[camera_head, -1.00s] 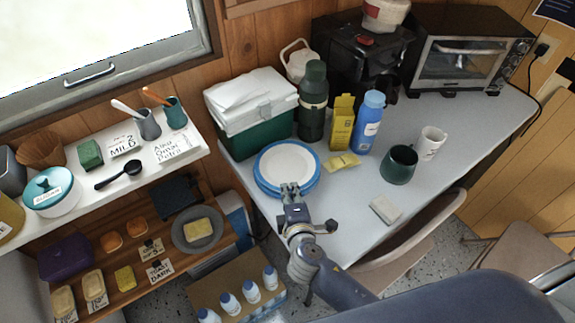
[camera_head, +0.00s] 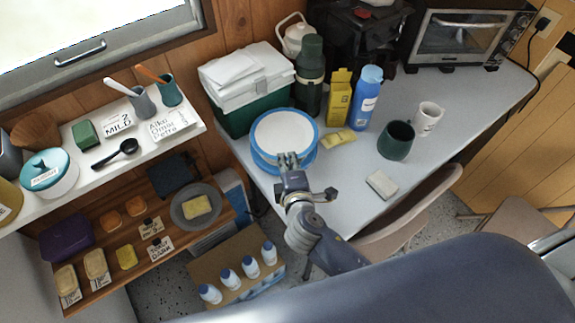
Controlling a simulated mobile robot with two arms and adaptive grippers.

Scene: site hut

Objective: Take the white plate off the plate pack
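The white plate (camera_head: 282,133), with a blue rim, is a little above the plate pack (camera_head: 262,167), whose blue edges show below it. My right gripper (camera_head: 288,160) is at the plate's near edge and looks shut on it. The fingers hide part of the near rim and of the pack. The pack stands on the grey table (camera_head: 335,200) near its left edge. My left gripper is not in view.
A green and white cooler (camera_head: 255,108), a dark flask (camera_head: 309,80), a yellow box (camera_head: 338,98) and a blue bottle (camera_head: 366,95) stand behind the plate. A yellow packet (camera_head: 338,139) lies close on its right. A green mug (camera_head: 396,141) stands farther right.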

